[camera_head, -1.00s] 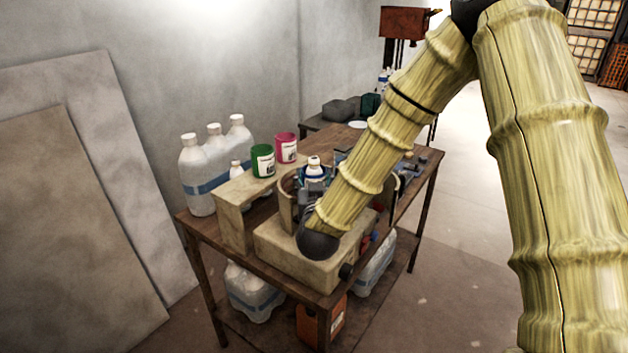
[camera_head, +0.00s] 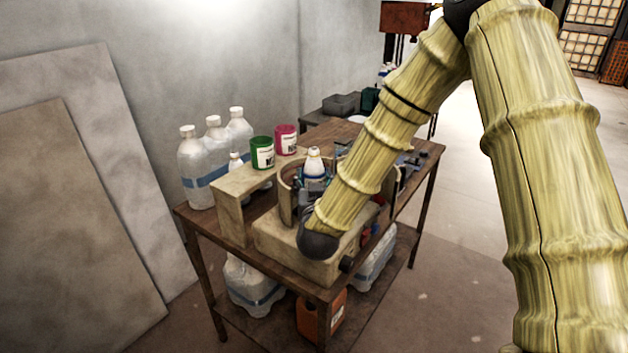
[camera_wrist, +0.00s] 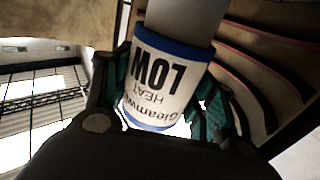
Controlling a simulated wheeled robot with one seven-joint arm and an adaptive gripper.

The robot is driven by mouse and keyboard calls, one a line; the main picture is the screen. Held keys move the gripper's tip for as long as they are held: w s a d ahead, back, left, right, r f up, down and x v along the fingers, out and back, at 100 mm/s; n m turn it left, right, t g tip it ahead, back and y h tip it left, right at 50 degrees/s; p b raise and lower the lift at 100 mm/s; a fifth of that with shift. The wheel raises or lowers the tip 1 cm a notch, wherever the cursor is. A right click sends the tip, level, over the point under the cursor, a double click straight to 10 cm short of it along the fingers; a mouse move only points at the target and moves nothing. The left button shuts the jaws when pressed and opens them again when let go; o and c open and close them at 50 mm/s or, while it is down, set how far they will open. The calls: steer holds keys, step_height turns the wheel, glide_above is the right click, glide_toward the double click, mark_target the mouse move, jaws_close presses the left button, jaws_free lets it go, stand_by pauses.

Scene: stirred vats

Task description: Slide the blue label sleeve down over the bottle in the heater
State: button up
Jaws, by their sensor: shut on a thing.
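The white bottle (camera_head: 314,163) stands upright inside the curved heater (camera_head: 285,196) on the bench, its cap and shoulder showing above the sleeve. The label sleeve (camera_wrist: 165,82), white with blue edges and dark print reading LOW HEAT, is around the bottle. In the wrist view the print is upside down, and bare bottle (camera_wrist: 182,18) shows beyond the sleeve's edge at the top. My gripper (camera_wrist: 165,100) is shut on the sleeve, with teal fingers at both sides. The heater's curved inner wall (camera_wrist: 255,50) is close on the right. In the head view my arm partly hides the sleeve and heater.
An orange canister (camera_head: 310,316) is below the bench. The floor on the right is clear.

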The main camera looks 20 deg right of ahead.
mark_target(314, 154)
steer(key=shift+f+b, duration=0.5)
steer(key=shift+f, duration=0.35)
steer(key=o, duration=0.7)
steer(key=shift+r, duration=0.15)
steer(key=shift+r, duration=4.9)
